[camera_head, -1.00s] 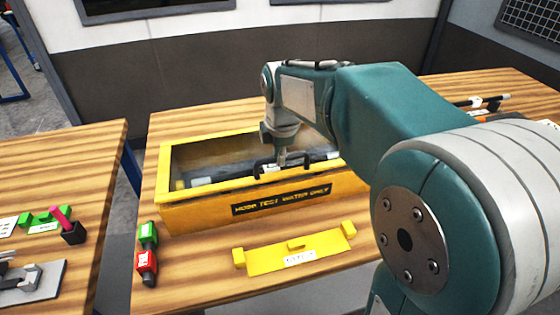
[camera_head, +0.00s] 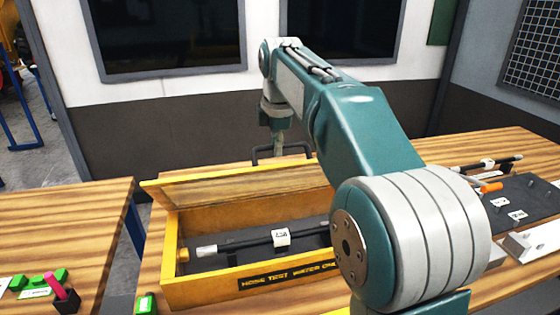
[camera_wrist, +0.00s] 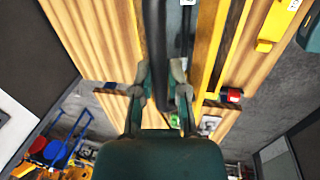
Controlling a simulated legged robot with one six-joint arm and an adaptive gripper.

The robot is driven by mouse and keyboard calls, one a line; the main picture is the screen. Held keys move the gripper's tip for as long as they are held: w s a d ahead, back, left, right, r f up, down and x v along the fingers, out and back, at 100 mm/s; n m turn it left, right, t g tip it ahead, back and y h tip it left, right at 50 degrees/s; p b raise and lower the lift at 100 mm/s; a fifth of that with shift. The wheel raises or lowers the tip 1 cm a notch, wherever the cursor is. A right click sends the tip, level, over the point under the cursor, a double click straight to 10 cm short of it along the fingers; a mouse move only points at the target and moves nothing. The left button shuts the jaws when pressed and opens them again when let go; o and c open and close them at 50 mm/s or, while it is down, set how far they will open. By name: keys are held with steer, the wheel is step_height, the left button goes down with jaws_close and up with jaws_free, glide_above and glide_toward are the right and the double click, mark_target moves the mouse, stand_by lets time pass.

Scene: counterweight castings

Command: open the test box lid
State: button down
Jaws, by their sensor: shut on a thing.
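The yellow test box (camera_head: 215,291) stands on the wooden bench, its front marked with a water-test label. Its yellow-framed lid (camera_head: 160,186) is raised and tilted up at the far side, leaving the box open towards me. The lid's black handle (camera_head: 262,154) stands at its upper edge. My gripper (camera_head: 280,148) is shut on this handle. In the wrist view, the fingers of my gripper (camera_wrist: 160,85) lie on both sides of the dark handle bar (camera_wrist: 154,40). A black hose (camera_head: 245,241) with a metal end and white tag lies inside the box.
A dark board (camera_head: 520,205) with white tags and an orange-handled tool (camera_head: 490,187) lie to the right. Another bench (camera_head: 70,225) stands left, across a gap. A wall rises behind.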

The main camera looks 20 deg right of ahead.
steer(key=w+r, duration=0.2)
steer(key=w, duration=0.9)
steer(key=shift+w+r, duration=0.25)
stand_by(0.3)
steer(key=c, duration=0.7)
jaws_free()
steer(key=shift+o, duration=0.2)
